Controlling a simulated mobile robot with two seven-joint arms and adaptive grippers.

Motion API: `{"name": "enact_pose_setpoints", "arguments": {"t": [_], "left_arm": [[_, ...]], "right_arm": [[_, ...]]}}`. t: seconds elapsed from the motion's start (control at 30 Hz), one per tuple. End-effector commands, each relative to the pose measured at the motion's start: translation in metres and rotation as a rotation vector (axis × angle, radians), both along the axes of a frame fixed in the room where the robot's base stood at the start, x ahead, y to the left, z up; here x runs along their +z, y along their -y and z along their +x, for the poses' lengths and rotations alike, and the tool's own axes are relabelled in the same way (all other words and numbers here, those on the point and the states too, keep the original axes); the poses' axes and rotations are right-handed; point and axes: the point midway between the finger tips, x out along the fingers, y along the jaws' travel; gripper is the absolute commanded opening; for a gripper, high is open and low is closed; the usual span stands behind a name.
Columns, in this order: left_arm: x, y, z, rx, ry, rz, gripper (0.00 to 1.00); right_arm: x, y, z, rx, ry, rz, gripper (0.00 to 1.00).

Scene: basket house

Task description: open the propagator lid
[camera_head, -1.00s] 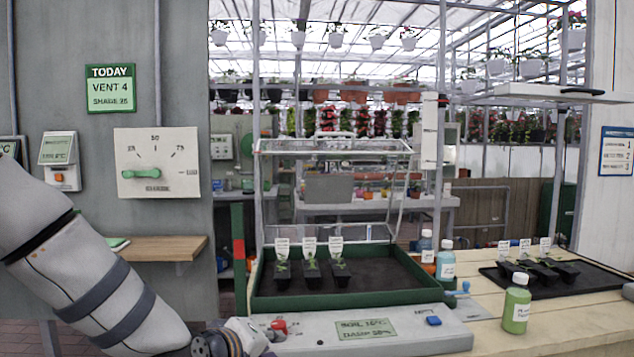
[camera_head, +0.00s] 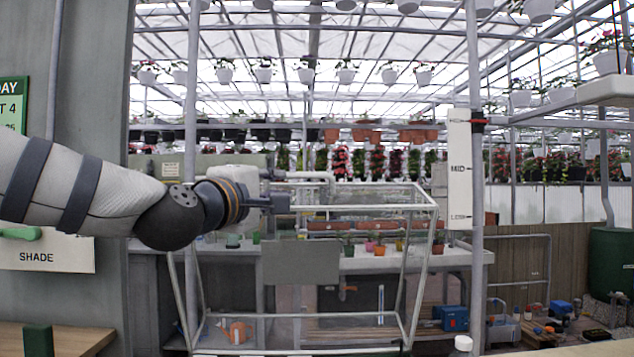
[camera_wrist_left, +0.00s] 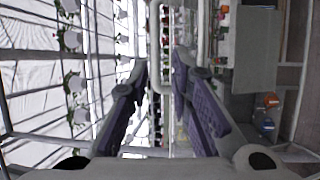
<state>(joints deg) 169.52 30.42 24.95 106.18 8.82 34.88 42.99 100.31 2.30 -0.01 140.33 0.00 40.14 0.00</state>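The propagator lid (camera_head: 437,212) is a clear box with a thin pale frame, standing raised in the middle of the head view. A grey panel (camera_head: 300,262) shows at its front. A white bent bar (camera_head: 310,175) shows at the lid's upper left, close to my left gripper (camera_head: 284,201). That gripper is at the lid's upper left corner; contact cannot be told. In the left wrist view its two fingers (camera_wrist_left: 160,75) are apart, with a pale bar seen between and beyond them. The propagator tray is below the head view. My right gripper is not in view.
A post (camera_head: 475,200) with a height scale (camera_head: 459,170) stands right of the lid; another post (camera_head: 191,150) stands to its left. A pale shelf (camera_head: 600,92) juts in at upper right. Behind are a bench with pots and hanging plants.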

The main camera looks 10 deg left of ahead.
Motion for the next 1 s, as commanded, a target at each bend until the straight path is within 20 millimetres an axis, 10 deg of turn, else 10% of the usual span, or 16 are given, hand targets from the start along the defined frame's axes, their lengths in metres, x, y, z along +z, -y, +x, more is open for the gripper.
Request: {"name": "enact_pose_setpoints", "arguments": {"t": [0.5,0.9,1.0], "left_arm": [[0.009,0.013,0.108,0.001,-0.006,0.004,0.2],[0.016,0.014,0.117,0.0,0.0,0.002,0.2],[0.016,0.014,0.117,0.0,0.0,0.002,0.0]], "right_arm": [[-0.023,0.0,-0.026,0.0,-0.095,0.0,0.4],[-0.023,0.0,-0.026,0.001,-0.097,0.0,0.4],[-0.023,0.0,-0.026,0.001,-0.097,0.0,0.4]]}}
